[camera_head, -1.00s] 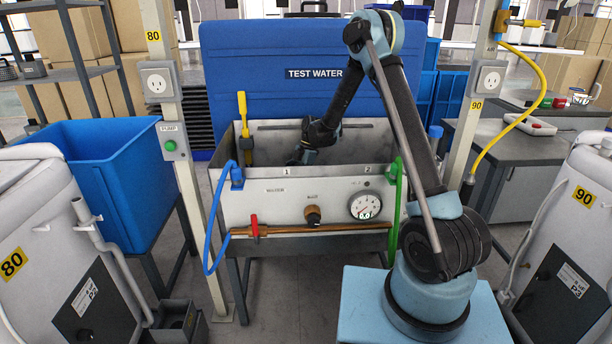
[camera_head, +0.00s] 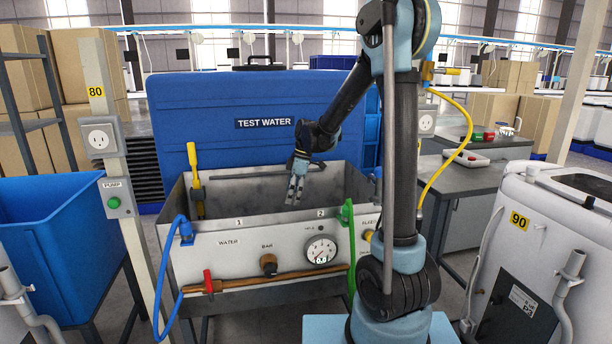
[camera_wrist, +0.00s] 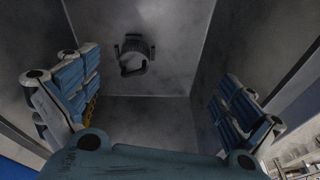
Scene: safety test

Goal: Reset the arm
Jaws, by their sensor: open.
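My arm rises from its light blue base at the right of the head view and bends left over the metal test tank (camera_head: 352,222). My gripper (camera_head: 294,198) hangs at the tank's opening, fingers pointing down, with nothing between them. In the wrist view my gripper's two blue-padded fingers (camera_wrist: 160,108) are spread wide apart. Between them and beyond, a dark ring-shaped fitting (camera_wrist: 134,54) shows on the tank's grey inside. Whether the fitting is loose or fixed cannot be told.
A blue "TEST WATER" tank (camera_head: 235,155) stands behind. A yellow-handled tool (camera_head: 194,165) stands at the tank's left corner. Blue (camera_head: 185,232) and green (camera_head: 348,215) hoses hang over its front. A blue bin (camera_head: 60,225) is left; a white drum (camera_head: 545,225) is right.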

